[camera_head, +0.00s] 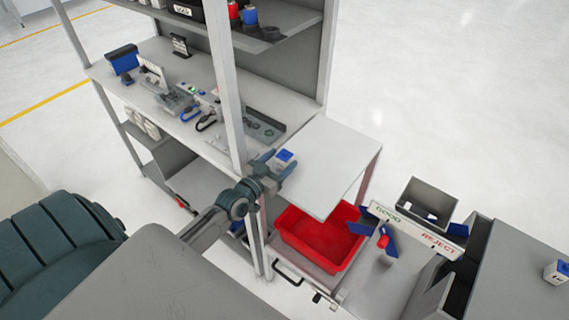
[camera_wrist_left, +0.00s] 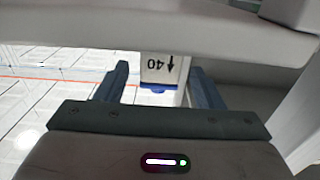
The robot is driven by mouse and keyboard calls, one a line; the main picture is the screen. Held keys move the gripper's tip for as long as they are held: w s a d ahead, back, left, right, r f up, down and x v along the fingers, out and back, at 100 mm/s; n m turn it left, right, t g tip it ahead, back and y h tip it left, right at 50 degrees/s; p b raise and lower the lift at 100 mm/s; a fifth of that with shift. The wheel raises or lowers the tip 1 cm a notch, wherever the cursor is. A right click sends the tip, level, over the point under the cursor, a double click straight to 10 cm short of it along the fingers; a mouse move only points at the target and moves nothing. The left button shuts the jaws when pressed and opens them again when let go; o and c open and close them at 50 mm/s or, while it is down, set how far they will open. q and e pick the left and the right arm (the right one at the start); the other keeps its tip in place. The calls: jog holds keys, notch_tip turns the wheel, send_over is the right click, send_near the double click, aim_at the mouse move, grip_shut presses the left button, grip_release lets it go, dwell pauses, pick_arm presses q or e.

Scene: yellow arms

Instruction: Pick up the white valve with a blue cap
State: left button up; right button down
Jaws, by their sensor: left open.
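A white valve with a blue cap (camera_head: 285,156) sits at the left corner of the white side table, by the shelf post. My left gripper (camera_head: 279,165) is at this valve. In the left wrist view its open fingers (camera_wrist_left: 155,88) stand to either side of it, with gaps visible. Another small white piece with a blue top (camera_head: 556,272) stands on the grey surface at far right. My right gripper is not in view.
The white side table (camera_head: 325,160) is otherwise bare. A grey shelf post (camera_head: 229,95) rises close to my left gripper. A red bin (camera_head: 318,238) is below, beside the GOOD/REJECT sign (camera_head: 418,229). Several tools lie on the workbench (camera_head: 150,50).

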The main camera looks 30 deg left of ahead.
aim_at(288, 155)
pick_arm(q)
jog(key=w, duration=0.1)
jog(key=w+b, duration=0.1)
jog(key=w, duration=0.1)
jog(key=shift+w+d+f, duration=0.2)
jog(key=shift+w+f, duration=0.15)
jog(key=shift+w, duration=0.4)
jog(key=shift+s, duration=0.15)
jog(key=shift+c, duration=0.2)
jog(key=c, duration=1.1)
jog(key=shift+o, duration=0.2)
jog(key=shift+r, duration=0.15)
